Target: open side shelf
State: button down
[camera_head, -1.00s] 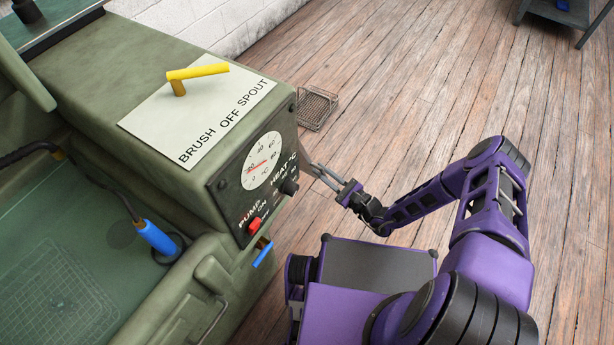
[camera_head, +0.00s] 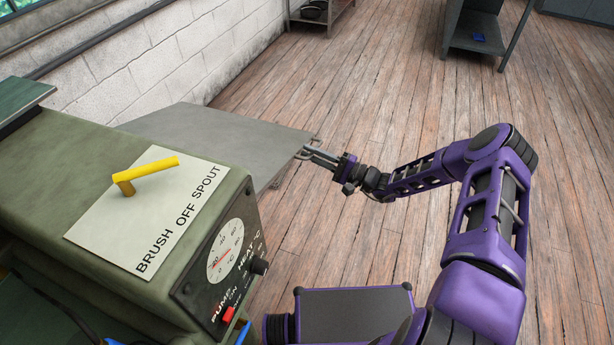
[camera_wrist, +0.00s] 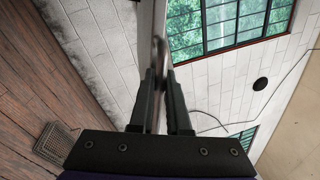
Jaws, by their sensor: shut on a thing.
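The side shelf (camera_head: 225,138) is a flat grey panel on the far side of the green machine (camera_head: 85,160). In the head view it stands out from the machine and looks roughly level. My gripper (camera_head: 307,153) is at the shelf's outer right edge, shut on it. In the wrist view my gripper (camera_wrist: 160,75) has its fingers close around a grey rounded piece, and the shelf shows edge-on as a thin strip. The shelf's underside and its joint with the machine are hidden.
The machine has a yellow lever (camera_head: 150,173) on top and a gauge panel (camera_head: 225,255). A wire basket (camera_wrist: 57,143) is on the floor in the wrist view. A white brick wall (camera_head: 150,60) runs behind the shelf.

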jog(key=r+n, duration=0.1)
jog(key=r, duration=0.1)
jog(key=w+r+n+p, duration=0.1)
jog(key=r, duration=0.2)
jog(key=r+n+g, duration=0.1)
jog(key=r, duration=0.2)
jog(key=shift+w+d+n+y, duration=0.3)
jog(key=shift+r+n+p, duration=0.3)
jog(key=shift+r+n, duration=0.2)
jog(key=shift+r, duration=0.4)
jog(key=c, duration=1)
grip_release()
jog(key=shift+o, duration=0.5)
jog(key=shift+f, duration=0.1)
jog(key=shift+s, duration=0.1)
jog(key=v, duration=1.7)
jog(key=shift+d, duration=0.2)
jog(key=shift+f, duration=0.1)
